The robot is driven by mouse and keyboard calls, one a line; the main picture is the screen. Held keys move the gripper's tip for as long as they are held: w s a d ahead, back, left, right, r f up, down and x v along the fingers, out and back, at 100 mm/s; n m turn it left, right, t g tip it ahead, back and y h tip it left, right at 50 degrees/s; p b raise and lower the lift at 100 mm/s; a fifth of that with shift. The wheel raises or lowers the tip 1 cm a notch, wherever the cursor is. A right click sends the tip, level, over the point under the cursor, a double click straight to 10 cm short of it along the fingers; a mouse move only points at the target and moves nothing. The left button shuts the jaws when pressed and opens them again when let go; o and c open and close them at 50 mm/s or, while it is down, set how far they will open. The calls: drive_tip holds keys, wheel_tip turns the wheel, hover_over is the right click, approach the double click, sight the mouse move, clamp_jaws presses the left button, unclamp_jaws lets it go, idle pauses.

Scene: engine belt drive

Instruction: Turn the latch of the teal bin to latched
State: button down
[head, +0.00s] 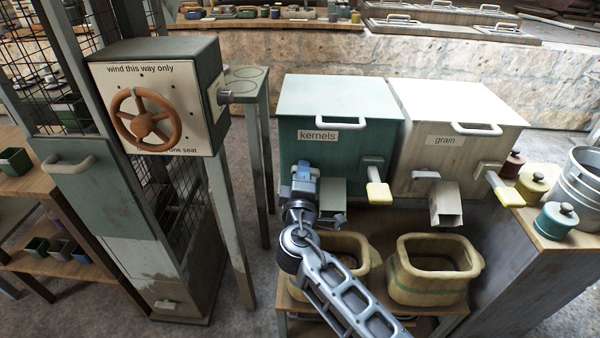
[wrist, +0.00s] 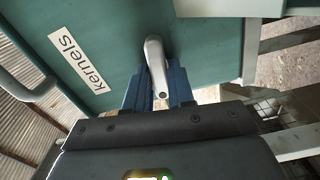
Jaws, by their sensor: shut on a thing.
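The teal bin (head: 340,145) labelled kernels stands at the centre of the head view, its lid down. It also fills much of the wrist view (wrist: 110,60). Its latch (wrist: 154,52) is a pale grey lever on the front face. My gripper (head: 303,174) is at the left of the bin's front, below the label, and largely covers the latch there. In the wrist view my blue gripper fingers (wrist: 159,88) are on either side of the lever, shut on it. I cannot tell from these views whether the latch stands latched.
A grain bin (head: 455,140) with a similar latch (head: 426,175) stands to the right. A yellow-tipped lever (head: 378,190) and a chute (head: 333,195) are right of my gripper. Tan tubs (head: 430,280) sit below. A cabinet with a handwheel (head: 145,120) stands left.

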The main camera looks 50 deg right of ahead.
drive_tip(key=shift+a+f+n, duration=0.1)
drive_tip(key=shift+a+n, duration=0.1)
drive_tip(key=shift+n, duration=0.4)
drive_tip(key=c, duration=1.1)
unclamp_jaws()
drive_tip(key=shift+o, duration=0.2)
drive_tip(key=shift+d, duration=0.1)
drive_tip(key=v, duration=0.7)
drive_tip(key=shift+s+a, duration=0.2)
drive_tip(key=shift+a, duration=0.15)
